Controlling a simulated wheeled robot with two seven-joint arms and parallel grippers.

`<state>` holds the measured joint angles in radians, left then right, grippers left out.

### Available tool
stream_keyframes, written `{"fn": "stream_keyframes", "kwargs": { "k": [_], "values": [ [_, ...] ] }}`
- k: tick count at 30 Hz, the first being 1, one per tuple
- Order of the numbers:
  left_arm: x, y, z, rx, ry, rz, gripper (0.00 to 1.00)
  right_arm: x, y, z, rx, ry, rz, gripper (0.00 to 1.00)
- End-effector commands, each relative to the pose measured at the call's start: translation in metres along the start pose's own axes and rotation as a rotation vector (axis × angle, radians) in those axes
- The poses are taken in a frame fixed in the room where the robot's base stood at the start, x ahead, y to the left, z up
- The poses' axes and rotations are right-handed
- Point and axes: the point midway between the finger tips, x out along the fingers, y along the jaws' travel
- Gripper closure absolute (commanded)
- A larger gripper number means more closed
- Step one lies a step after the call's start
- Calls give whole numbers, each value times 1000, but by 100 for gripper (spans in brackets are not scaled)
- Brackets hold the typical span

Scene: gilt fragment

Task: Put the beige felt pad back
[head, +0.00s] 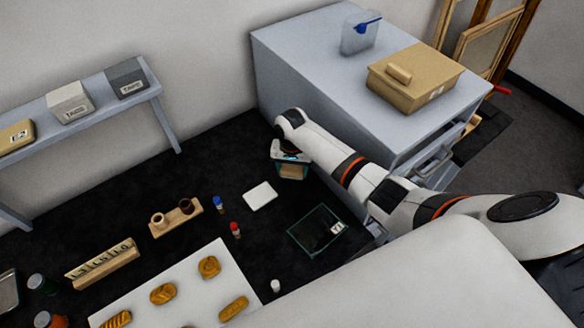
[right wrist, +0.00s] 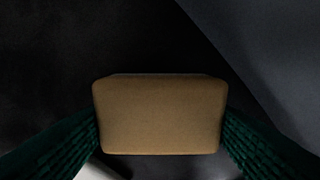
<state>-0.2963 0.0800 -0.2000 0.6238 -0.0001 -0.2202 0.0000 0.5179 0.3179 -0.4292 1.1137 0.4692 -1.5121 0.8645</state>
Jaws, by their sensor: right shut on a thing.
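The beige felt pad (right wrist: 158,115) is a small tan block with rounded edges. It fills the middle of the right wrist view, between the two dark green ridged fingers. My right gripper (right wrist: 160,132) is shut on it. In the head view my right gripper (head: 291,174) is above the black surface, left of the grey cabinet, and the pad (head: 292,171) shows partly between its fingers. A beige box (head: 415,80) with a similar small tan block (head: 398,74) on its lid stands on the cabinet. My left gripper is not in view.
The grey cabinet (head: 300,50) has an open drawer at its front. A white pad (head: 260,195), a glass tray (head: 316,230), small bottles (head: 235,230) and a white board (head: 190,285) with gilt pieces lie below. A shelf (head: 100,92) with boxes runs along the left wall.

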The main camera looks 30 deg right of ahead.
Motion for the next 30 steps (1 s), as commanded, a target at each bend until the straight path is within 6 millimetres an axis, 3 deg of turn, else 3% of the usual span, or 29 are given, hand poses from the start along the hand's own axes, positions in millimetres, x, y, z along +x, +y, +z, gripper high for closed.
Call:
{"fn": "stream_keyframes", "kwargs": {
  "k": [7,8,11,23,30],
  "values": [
    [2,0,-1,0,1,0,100,4,0,0,1,1,1,55],
    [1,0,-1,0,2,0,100,3,0,0,1,0,1,32],
    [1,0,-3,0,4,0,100,3,0,0,0,0,1,15],
    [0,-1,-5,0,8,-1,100,-4,1,0,-1,-1,2,15],
    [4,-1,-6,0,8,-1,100,-46,1,1,-1,-4,5,15]
  ]
}}
